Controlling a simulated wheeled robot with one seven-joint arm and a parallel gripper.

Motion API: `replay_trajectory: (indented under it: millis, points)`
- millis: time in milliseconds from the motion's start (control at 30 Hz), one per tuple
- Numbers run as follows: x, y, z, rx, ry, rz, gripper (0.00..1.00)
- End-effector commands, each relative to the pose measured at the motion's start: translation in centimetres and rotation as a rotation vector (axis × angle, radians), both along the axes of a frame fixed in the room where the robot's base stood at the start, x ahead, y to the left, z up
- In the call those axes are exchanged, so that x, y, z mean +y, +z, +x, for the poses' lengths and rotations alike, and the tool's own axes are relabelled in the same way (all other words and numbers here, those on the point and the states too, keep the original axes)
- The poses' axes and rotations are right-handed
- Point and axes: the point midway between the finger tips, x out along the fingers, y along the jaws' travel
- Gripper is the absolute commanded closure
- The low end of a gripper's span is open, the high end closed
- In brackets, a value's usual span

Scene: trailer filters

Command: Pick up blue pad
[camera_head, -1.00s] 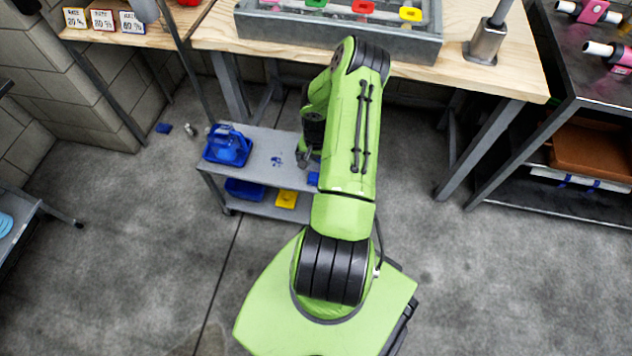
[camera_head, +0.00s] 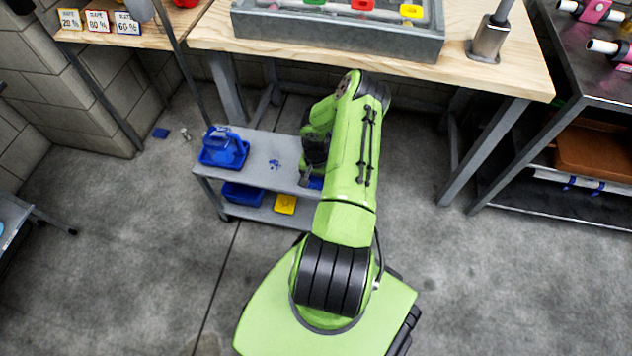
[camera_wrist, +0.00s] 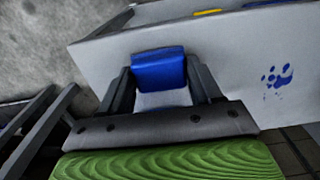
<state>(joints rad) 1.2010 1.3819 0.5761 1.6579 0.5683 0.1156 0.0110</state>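The blue pad (camera_wrist: 158,68) is a small, rounded blue block on the grey top of a small cart (camera_wrist: 225,55). In the wrist view it sits between the two dark fingertips of my gripper (camera_wrist: 160,78). The fingers stand apart, one on each side of the pad, and look very close to its sides. I cannot tell whether they touch it. In the head view the blue pad (camera_head: 316,183) shows only in part at the right end of the cart top, mostly covered by my arm and gripper.
A blue tray with a blue container (camera_head: 222,148) stands at the cart's left end. Blue stains (camera_head: 275,165) mark the top. A blue bin (camera_head: 243,193) and a yellow item (camera_head: 286,204) are on its lower shelf. A wooden workbench (camera_head: 480,80) stands behind.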

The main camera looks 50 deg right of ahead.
Motion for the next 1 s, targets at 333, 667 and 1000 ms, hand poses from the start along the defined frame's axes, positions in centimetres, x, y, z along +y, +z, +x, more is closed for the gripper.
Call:
replay_trajectory:
  millis: [333, 667, 1000]
  points:
    - [0.0, 0.1, 0.0, 0.001, 0.0, 0.0, 0.66]
    - [-0.1, 7.2, 0.0, 0.001, 0.002, -0.004, 0.66]
    - [0.0, 10.1, 0.0, 0.0, 0.0, 0.0, 0.66]
